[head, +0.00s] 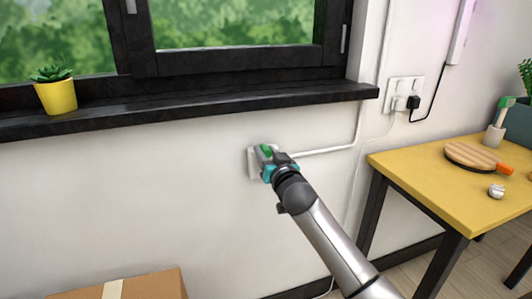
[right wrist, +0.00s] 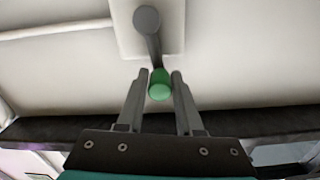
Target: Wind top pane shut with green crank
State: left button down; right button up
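The green crank knob (head: 266,150) sits on a white plate (head: 253,166) on the wall below the window. In the right wrist view the green knob (right wrist: 160,86) is on the end of a grey crank arm (right wrist: 152,45), which runs down from a round hub. My left gripper is not in view.
A black sill (head: 200,108) with a yellow plant pot (head: 57,97) runs above the crank. A yellow table (head: 430,185) with a round wooden board (head: 477,156) stands at right. A cardboard box (head: 150,285) is at lower left. A white conduit (head: 325,150) runs right from the plate.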

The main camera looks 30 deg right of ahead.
grip_shut()
dwell(1.0)
